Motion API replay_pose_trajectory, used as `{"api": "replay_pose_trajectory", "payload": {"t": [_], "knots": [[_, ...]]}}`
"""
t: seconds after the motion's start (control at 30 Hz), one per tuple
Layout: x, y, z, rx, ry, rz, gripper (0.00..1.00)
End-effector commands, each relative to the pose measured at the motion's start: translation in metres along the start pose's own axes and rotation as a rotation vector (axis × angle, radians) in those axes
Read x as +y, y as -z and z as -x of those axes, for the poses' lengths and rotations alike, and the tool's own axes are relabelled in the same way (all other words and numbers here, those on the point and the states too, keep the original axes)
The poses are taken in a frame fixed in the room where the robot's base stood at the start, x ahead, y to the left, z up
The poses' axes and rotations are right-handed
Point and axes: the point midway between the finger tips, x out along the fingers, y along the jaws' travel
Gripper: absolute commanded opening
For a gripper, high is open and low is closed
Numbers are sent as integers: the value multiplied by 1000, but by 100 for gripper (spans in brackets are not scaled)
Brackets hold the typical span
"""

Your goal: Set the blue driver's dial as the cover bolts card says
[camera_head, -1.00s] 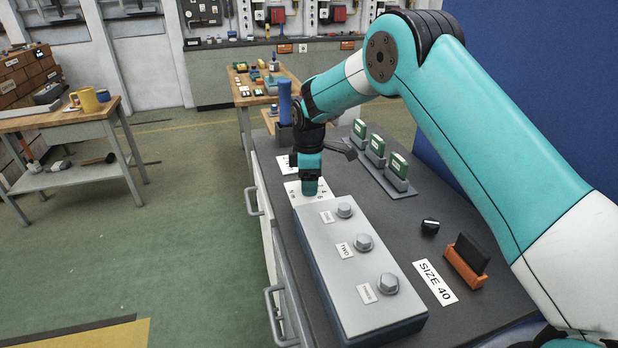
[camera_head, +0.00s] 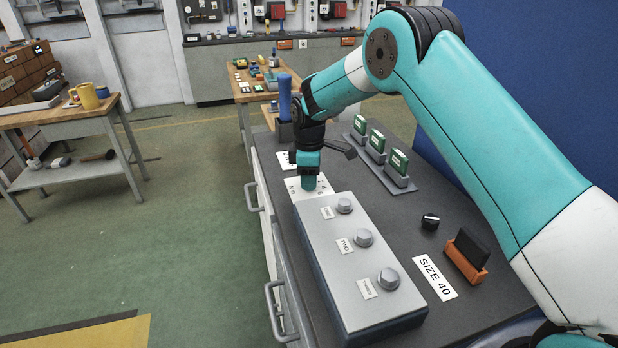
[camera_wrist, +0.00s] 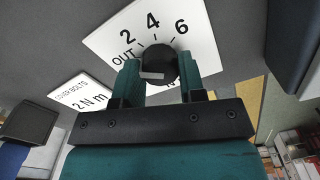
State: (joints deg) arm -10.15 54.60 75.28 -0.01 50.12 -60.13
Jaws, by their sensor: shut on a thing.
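My gripper (camera_head: 309,186) points down at the white dial plate (camera_head: 293,187) on the bench. In the wrist view my gripper (camera_wrist: 159,74) is shut on the round dark dial (camera_wrist: 160,60), one finger on each side. The plate (camera_wrist: 203,40) reads OUT, 2, 4, 6 around the dial. A pale mark shows on the dial's left part, but its exact setting is hard to tell. The cover bolts card (camera_wrist: 82,91) reads 2 N m and lies beside the plate. The blue driver (camera_head: 285,97) stands upright in a dark holder behind my gripper.
Three green blocks (camera_head: 376,140) stand in a rack to the right. A black knob (camera_head: 430,222), an orange holder (camera_head: 465,262) and a SIZE 40 label (camera_head: 434,277) lie nearer.

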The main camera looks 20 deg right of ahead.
Motion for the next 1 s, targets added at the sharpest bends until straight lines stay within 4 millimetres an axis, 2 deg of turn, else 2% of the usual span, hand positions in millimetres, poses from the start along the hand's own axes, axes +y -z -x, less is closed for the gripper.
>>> {"api": "replay_pose_trajectory", "payload": {"t": [0.6,1.0], "knots": [[0,0,0,0,0,-455,13],[0,0,1,0,0,-603,13]]}}
